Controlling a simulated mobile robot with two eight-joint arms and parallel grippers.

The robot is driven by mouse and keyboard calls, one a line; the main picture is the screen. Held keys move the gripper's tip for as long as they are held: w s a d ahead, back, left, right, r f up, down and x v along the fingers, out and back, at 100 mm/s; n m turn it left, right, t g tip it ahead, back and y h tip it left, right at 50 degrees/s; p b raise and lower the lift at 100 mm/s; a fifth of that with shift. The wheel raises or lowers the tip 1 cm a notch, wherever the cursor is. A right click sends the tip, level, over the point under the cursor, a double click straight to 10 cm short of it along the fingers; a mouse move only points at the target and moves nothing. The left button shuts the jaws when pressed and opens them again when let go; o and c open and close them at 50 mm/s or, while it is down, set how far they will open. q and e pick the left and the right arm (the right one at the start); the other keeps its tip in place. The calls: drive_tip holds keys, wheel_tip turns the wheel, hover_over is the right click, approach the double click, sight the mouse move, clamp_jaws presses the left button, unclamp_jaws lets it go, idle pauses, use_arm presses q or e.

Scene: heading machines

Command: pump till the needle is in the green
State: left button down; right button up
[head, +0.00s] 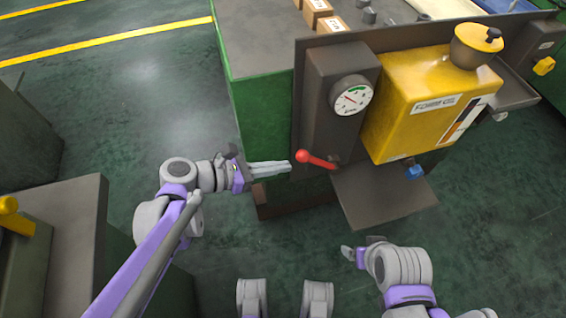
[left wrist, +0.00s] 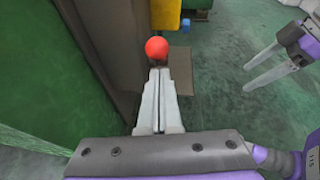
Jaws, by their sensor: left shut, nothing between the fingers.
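The pump lever with a red ball knob (head: 303,156) sticks out to the left from the dark pump panel (head: 309,110). The knob also shows in the left wrist view (left wrist: 157,47), just beyond my fingertips. The round white gauge (head: 351,97) is above the lever. It has a green arc at its upper part; the red needle seems to point left, outside the green, but it is small. My left gripper (head: 289,166) is shut and empty, its tips close to the knob's left side. My right gripper (head: 346,252) is low in front; its fingers look apart in the left wrist view (left wrist: 248,74).
A yellow oil tank (head: 415,105) with a capped filler (head: 477,45) stands right of the gauge. A blue fitting (head: 414,172) is under it, above a dark plate (head: 385,203). Small boxes (head: 318,12) stand on the machine top.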

sight(298, 158)
use_arm(q)
drive_tip(key=shift+w+d+r, duration=0.3)
drive_tip(key=shift+d, duration=0.2)
drive_tip(key=shift+w+d+r+y+p, duration=0.1)
drive_tip(key=shift+d+r+y+p, duration=0.2)
drive_tip(key=shift+r+p, duration=0.25)
drive_tip(key=shift+d+r+y+p, duration=0.25)
drive_tip(key=shift+r+y+p, duration=0.1)
drive_tip(key=shift+p, duration=0.35)
drive_tip(key=d+r+y+p, duration=0.1)
drive_tip(key=r+p, duration=0.1)
drive_tip(key=w+d+r+g+y+p, duration=0.1)
drive_tip(key=d+p, duration=0.1)
drive_tip(key=p, duration=0.1)
drive_tip(key=shift+d+r+y, duration=0.15)
drive_tip(key=shift+r+y, duration=0.2)
drive_tip(key=shift+r, duration=0.05)
drive_tip(key=w+d+r+g+y+p, duration=0.1)
drive_tip(key=w+d+r+y+p, duration=0.1)
drive_tip(key=d+p, duration=0.2)
drive_tip(key=shift+w+d, duration=0.2)
drive_tip(key=shift+d, duration=1.25)
